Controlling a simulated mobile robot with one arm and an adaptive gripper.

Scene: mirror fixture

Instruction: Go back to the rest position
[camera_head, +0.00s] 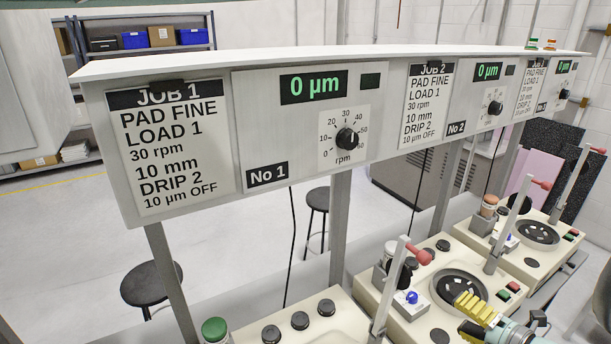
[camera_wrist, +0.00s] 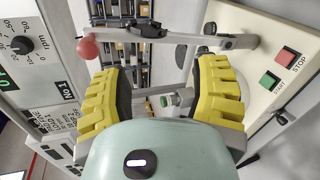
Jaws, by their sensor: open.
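My gripper (camera_head: 478,309) shows at the lower right of the head view, with ribbed yellow fingers over the dark round plate (camera_head: 459,288) of the middle cream machine (camera_head: 428,325). In the wrist view my gripper (camera_wrist: 160,88) has its two yellow fingers wide apart, with nothing held between them. A lever with a red ball (camera_wrist: 88,47) crosses beyond the fingertips. A small green-capped thing (camera_wrist: 167,101) shows in the gap, farther off. I cannot tell the exact distance from the fingers to the lever.
A long panel (camera_head: 210,132) with job cards and dials runs above the machines on posts. Upright arms with red knobs (camera_head: 419,256) rise from the machines. Green START (camera_wrist: 270,80) and red STOP (camera_wrist: 290,54) buttons sit at right. Black stools (camera_head: 152,284) stand behind; open floor lies there.

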